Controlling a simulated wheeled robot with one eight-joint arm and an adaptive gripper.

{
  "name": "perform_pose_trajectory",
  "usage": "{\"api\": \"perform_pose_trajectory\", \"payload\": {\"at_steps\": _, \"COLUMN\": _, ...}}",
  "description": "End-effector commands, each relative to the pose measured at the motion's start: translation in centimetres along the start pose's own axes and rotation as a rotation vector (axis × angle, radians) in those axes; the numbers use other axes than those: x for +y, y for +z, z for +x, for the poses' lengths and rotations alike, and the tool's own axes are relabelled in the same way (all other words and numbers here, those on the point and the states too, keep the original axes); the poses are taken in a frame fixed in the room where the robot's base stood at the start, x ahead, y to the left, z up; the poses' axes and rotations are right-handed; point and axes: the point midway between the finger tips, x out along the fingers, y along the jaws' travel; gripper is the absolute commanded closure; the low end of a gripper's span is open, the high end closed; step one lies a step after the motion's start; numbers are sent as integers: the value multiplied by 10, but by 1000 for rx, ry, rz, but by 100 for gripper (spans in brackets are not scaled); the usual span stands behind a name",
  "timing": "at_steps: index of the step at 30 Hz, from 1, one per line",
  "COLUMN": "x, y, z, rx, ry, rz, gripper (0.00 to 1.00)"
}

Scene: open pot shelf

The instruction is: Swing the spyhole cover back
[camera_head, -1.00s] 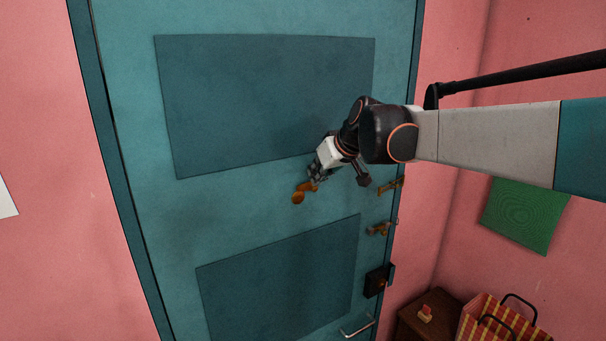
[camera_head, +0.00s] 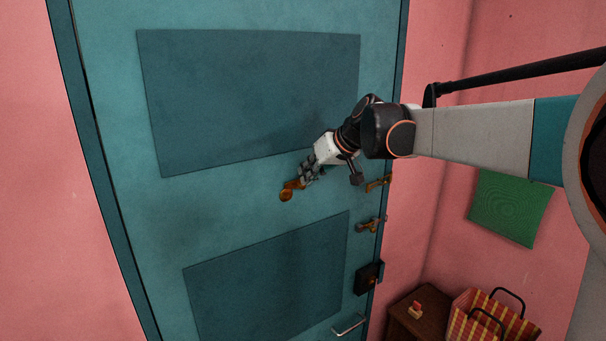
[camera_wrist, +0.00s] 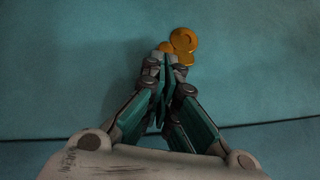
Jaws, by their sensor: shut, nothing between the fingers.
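The brass spyhole cover (camera_head: 286,195) is on the teal door (camera_head: 240,202), between its two darker panels. In the wrist view the brass spyhole cover (camera_wrist: 184,40) shows as a round disc with smaller brass parts below it, just beyond my fingertips. My gripper (camera_head: 303,180) is shut and empty, its tips close to the upper right of the brass pieces. In the wrist view my gripper (camera_wrist: 166,66) partly hides the lower brass part. I cannot tell whether the tips touch the brass.
Brass latches (camera_head: 370,226) and a dark lock box (camera_head: 368,278) run down the door's right edge, with a metal handle (camera_head: 349,325) below. A green square (camera_head: 510,207) is on the pink wall. A brown cabinet (camera_head: 408,325) and a checked bag (camera_head: 487,322) stand lower right.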

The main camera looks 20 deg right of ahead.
Motion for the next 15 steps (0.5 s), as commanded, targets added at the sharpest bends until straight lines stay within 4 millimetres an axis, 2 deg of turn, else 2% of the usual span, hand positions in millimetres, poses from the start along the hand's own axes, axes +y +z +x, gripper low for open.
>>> {"api": "perform_pose_trajectory", "payload": {"at_steps": 15, "x": 16, "y": 10, "z": 11, "rx": 2, "ry": -221, "rz": 222, "gripper": 100}}
